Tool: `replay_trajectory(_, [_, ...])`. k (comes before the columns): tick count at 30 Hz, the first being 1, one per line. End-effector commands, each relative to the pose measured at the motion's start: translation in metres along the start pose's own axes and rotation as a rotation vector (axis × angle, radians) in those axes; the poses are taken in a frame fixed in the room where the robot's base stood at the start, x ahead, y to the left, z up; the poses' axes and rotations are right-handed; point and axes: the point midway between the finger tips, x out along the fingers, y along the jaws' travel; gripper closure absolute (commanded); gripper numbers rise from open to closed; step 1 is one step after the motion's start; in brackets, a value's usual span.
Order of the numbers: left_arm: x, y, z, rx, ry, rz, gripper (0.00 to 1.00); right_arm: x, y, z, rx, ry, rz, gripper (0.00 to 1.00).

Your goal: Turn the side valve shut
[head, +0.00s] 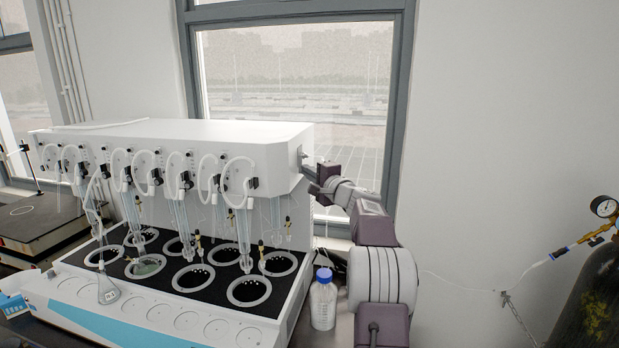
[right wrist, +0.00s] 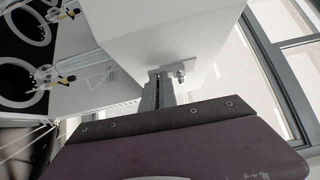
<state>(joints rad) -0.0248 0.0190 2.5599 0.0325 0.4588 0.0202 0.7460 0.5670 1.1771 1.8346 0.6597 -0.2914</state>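The distiller (head: 215,132) is a long white machine with a row of glass tubes along its front. Its side valve (head: 303,155) is a small metal fitting on the right end of the upper housing. In the right wrist view the side valve (right wrist: 181,76) sits just beyond and right of my fingertips. My right gripper (head: 313,187) is beside that end of the housing, slightly below the valve. In the right wrist view its fingers (right wrist: 161,78) lie close together with only a thin dark slit between them, holding nothing visible. My left gripper is not in view.
A blue-capped bottle (head: 322,300) stands right of the distiller, close to my right arm. A conical flask (head: 107,291) is at the front left. A dark gas cylinder (head: 592,305) with a gauge stands at the far right. A window (head: 295,80) is behind.

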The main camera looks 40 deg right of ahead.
Motion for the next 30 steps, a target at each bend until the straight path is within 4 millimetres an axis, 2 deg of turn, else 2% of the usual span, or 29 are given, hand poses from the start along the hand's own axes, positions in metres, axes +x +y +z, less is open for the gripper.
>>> replay_trajectory(4, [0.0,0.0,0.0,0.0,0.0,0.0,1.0,0.0,-0.001,0.001,-0.001,-0.003,-0.002,1.0])
replay_trajectory(7, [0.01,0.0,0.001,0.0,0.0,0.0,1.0,-0.009,0.002,0.0,-0.002,-0.001,-0.004,1.0])
replay_trajectory(12, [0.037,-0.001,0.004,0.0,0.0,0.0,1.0,-0.048,0.006,-0.001,-0.003,0.003,-0.004,1.0])
replay_trajectory(15, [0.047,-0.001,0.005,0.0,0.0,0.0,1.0,-0.069,0.004,-0.002,-0.002,0.003,-0.004,1.0])
replay_trajectory(19, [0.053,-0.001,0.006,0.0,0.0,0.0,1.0,-0.087,0.002,-0.002,-0.001,0.002,-0.003,1.0])
replay_trajectory(30, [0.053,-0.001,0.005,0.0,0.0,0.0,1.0,-0.093,-0.001,-0.001,0.001,0.0,-0.001,1.0])
